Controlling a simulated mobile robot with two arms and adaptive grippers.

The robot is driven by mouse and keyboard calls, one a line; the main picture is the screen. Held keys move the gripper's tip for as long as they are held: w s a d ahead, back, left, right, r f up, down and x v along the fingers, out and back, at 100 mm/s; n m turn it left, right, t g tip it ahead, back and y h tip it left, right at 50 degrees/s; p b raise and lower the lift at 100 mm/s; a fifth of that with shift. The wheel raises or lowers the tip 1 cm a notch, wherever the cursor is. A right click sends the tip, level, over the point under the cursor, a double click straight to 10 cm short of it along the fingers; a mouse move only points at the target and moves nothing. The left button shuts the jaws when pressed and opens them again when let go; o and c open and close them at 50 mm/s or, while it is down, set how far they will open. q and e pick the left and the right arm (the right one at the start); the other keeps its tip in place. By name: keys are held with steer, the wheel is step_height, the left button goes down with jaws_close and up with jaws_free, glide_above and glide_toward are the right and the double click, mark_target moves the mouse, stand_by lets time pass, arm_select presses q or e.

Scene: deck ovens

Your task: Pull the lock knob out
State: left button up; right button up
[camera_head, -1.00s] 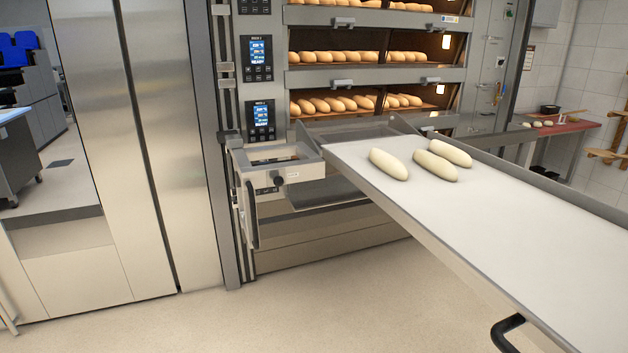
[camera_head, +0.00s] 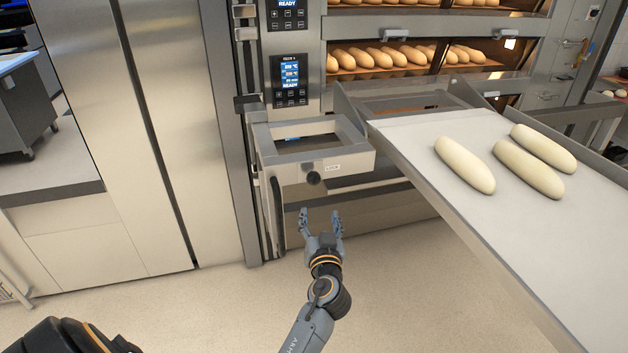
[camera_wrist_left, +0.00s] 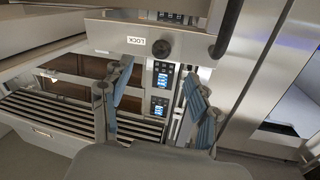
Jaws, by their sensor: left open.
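The lock knob (camera_head: 313,178) is a small round black knob on the front face of a steel bracket (camera_head: 352,164), beside a small LOCK label (camera_head: 332,168). In the left wrist view the knob (camera_wrist_left: 161,49) is next to the LOCK label (camera_wrist_left: 136,41), beyond the fingertips and near the top. My left gripper (camera_head: 320,214) is open and empty, a little below the knob and apart from it. Its two spread blue-grey fingers also show in the left wrist view (camera_wrist_left: 160,85). My right gripper is not in view.
A white loading belt (camera_head: 408,135) with three pale loaves (camera_head: 528,169) extends to the right of the bracket. A black vertical handle (camera_head: 277,212) is left of the knob. Deck ovens with baked loaves (camera_head: 385,57) stand behind. The floor in front is clear.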

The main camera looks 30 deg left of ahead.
mark_target(314, 183)
arm_select(q)
steer(key=p+x, duration=0.1)
steer(key=x, duration=0.3)
steer(key=r+x, duration=0.1)
steer(key=x, duration=0.3)
steer(key=p+x, duration=0.1)
steer(key=x, duration=0.3)
steer(key=shift+s+a+r+p, duration=0.1)
steer(key=shift+r+p, duration=0.2)
steer(key=shift+w+a, duration=0.4)
steer(key=shift+w, duration=0.1)
steer(key=shift+w+a+f, duration=0.1)
steer(key=shift+w+a, duration=0.05)
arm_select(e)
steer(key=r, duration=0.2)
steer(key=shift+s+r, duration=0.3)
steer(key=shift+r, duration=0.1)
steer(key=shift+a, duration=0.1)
